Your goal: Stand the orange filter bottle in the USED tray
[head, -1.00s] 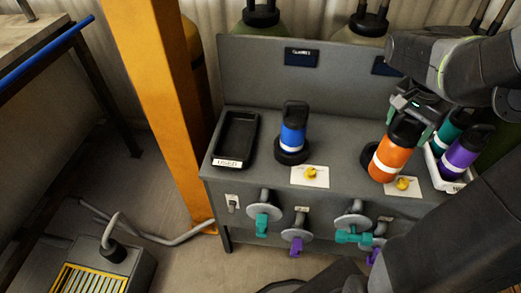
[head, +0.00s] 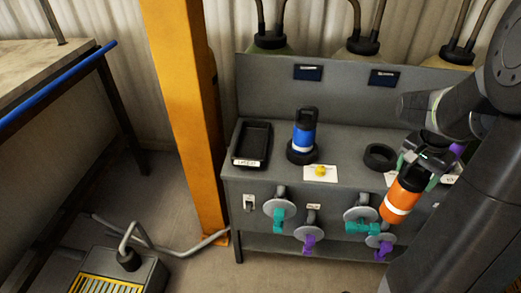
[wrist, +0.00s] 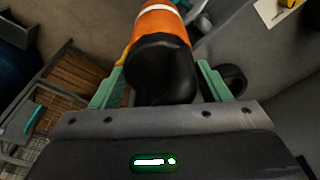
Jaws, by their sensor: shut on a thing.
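The orange filter bottle (head: 402,196) has a white band and a black cap. My gripper (head: 425,167) is shut on its black top and holds it, slightly tilted, in front of the bench's right part. In the wrist view the bottle's orange body (wrist: 160,30) and black cap (wrist: 165,68) sit between the green fingers of my gripper (wrist: 158,85). The USED tray (head: 252,144) is a black, empty, shallow tray at the bench's left end, with a white label on its front. It is well to the left of the bottle.
A blue bottle (head: 304,132) stands in a black ring just right of the tray. An empty black ring (head: 380,157) is on the bench near my gripper. Valves with teal and purple handles (head: 280,212) stick out in front. An orange post (head: 188,110) stands left of the bench.

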